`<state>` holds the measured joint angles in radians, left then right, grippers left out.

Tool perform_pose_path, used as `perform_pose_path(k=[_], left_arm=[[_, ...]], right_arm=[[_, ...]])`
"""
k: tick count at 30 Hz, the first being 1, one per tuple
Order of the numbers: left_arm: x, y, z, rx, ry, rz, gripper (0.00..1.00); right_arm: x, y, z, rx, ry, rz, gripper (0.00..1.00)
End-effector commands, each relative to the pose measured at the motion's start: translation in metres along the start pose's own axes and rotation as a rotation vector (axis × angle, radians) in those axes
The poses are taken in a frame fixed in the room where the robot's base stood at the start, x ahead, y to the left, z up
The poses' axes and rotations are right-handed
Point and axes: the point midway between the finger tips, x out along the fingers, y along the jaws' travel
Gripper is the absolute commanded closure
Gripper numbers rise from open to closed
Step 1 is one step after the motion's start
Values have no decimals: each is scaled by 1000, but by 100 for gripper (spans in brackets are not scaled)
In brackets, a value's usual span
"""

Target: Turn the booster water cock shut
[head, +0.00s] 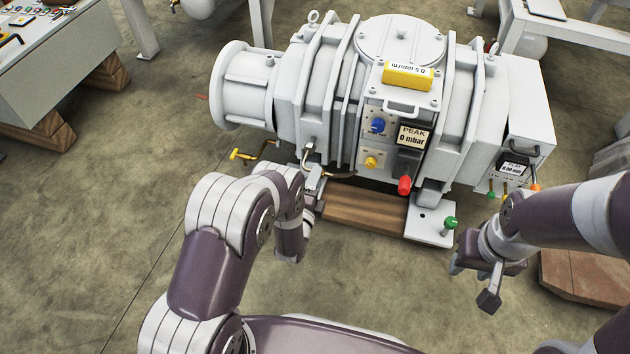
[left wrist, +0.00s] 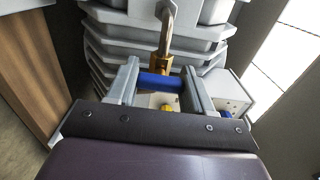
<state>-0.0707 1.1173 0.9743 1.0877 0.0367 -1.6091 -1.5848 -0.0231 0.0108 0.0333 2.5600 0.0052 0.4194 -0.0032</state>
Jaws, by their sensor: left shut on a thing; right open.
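The water cock shows in the left wrist view as a brass body (left wrist: 164,64) on a metal pipe, with a blue handle (left wrist: 159,82) lying crosswise. My left gripper (left wrist: 160,88) is shut on the blue handle, with one finger at each end of it. In the head view my left gripper (head: 313,180) is at the lower front of the big grey booster (head: 345,75), beside a bent pipe. My own arm and gripper hide the cock there. My right gripper (head: 474,282) is open and empty, low at the right, apart from the booster.
The booster stands over a wooden beam (head: 365,212). A yellow crank (head: 252,152) sticks out left. A green knob (head: 450,223) stands near my right gripper.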

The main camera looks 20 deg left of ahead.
Motion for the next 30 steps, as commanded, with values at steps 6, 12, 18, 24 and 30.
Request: perform_pose_path(k=[6, 12, 18, 24, 30], left_arm=[[-1, 2, 0, 2, 0, 5, 36], [-1, 1, 0, 1, 0, 3, 23], [-7, -1, 0, 0, 0, 4, 23], [-56, -5, 0, 1, 0, 9, 23], [-105, -3, 0, 0, 0, 6, 23]], right_arm=[[0, 0, 0, 0, 0, 0, 57], [0, 0, 0, 0, 0, 0, 57], [-6, 0, -1, 0, 0, 0, 57], [-32, 0, -4, 0, 0, 0, 57], [-47, 0, -6, 0, 0, 0, 57]])
